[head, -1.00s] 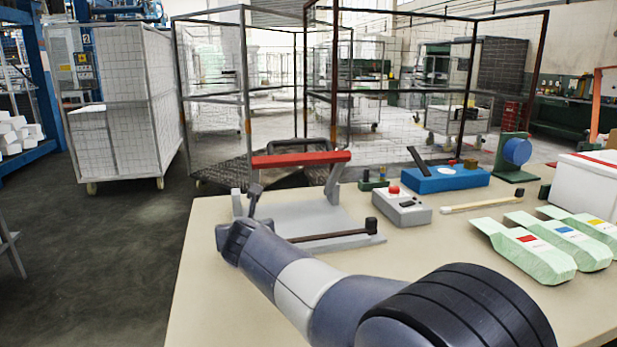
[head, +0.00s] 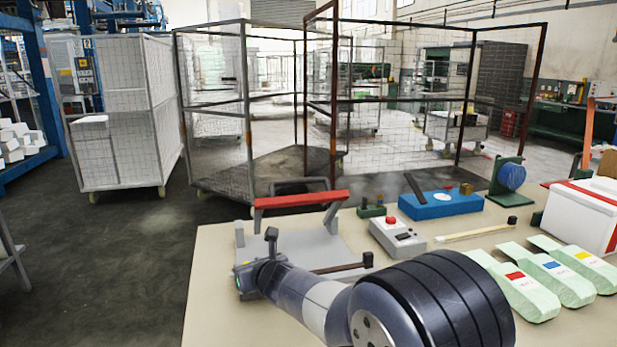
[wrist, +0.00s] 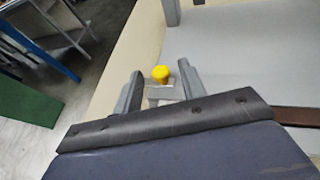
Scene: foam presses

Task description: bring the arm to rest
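My arm (head: 320,303) reaches from the lower right of the head view over the near part of the table, its wrist end by the left side of the grey press (head: 331,245). In the wrist view my gripper (wrist: 160,76) shows two grey fingers spread apart, with nothing visibly clamped. A yellow knob (wrist: 160,73) appears in the gap between them; I cannot tell how far beyond the fingers it is. The press has a raised red bar (head: 301,199).
A control box with a red button (head: 397,236), a blue block (head: 440,203) and a stick (head: 475,231) lie right of the press. Several pale green packages (head: 518,288) and a white box (head: 585,218) fill the right side. Open floor (head: 95,275) lies left of the table (head: 207,300).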

